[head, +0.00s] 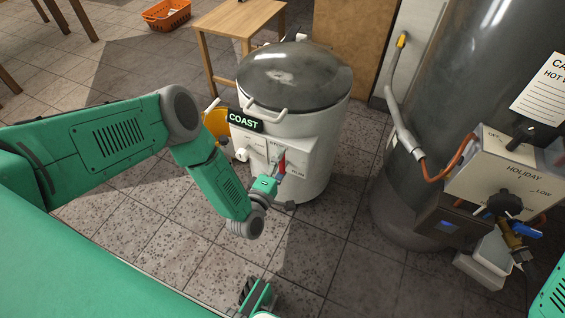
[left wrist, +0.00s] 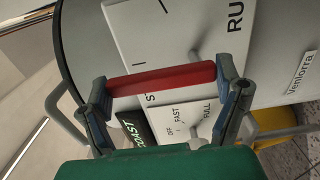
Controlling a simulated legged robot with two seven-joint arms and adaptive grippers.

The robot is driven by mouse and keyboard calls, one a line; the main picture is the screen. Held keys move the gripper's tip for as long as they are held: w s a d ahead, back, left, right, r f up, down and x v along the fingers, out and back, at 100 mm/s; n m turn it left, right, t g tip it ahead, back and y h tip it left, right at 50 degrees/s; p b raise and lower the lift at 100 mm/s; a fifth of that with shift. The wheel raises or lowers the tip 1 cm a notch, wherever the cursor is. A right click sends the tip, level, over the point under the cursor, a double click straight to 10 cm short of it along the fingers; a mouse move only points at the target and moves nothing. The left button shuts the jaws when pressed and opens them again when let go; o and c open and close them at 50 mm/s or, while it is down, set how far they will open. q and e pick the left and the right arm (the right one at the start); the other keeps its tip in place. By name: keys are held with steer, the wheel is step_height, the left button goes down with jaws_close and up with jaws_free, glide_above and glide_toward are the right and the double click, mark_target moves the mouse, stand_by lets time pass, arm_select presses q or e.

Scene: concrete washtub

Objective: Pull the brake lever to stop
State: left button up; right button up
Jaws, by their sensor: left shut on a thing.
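The brake lever has a red handle (head: 282,161) on a white plate marked STOP and RUN, on the front of the white washtub (head: 318,170). The handle seems to lie between the two marks. In the left wrist view the red handle (left wrist: 160,80) spans the space between both grey fingers, touching them at its ends. My left gripper (head: 277,184) is shut on it; it also shows in the left wrist view (left wrist: 165,95). A dark display (head: 244,121) above the plate reads COAST in green.
A dark tank (head: 430,120) with a control box (head: 505,175) and hose stands close on the right. A wooden stool (head: 238,22) and an orange basket (head: 166,14) are behind. Tiled floor in front of the tub is mostly clear.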

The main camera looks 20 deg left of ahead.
arm_select(q)
steer(key=shift+a+f, duration=0.1)
steer(key=shift+a, duration=0.1)
steer(key=o, duration=1.4)
steer(key=shift+o, duration=0.8)
steer(key=shift+f, duration=0.1)
steer(key=s, duration=1.2)
steer(key=shift+a, duration=0.2)
steer(key=shift+w, duration=0.1)
